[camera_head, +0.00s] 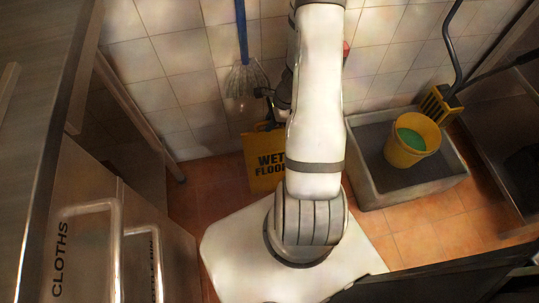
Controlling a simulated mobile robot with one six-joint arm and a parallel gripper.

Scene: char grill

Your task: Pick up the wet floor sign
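The wet floor sign (264,160) is a yellow panel with dark lettering that reads "WET FLOOR". It stands near the tiled back wall, and its right part is hidden behind my arm. My gripper (272,98) shows only in part as a dark shape at the left side of my arm, just above the top of the sign. Its fingertips are too small and too covered to tell whether they are open or shut, or whether they touch the sign.
A mop (245,80) with a blue handle hangs on the wall above the sign. A grey floor basin (370,193) at the right holds a yellow bucket (408,158) with green contents. A cabinet marked "CLOTHS" (75,230) stands at the left. Orange floor shows between.

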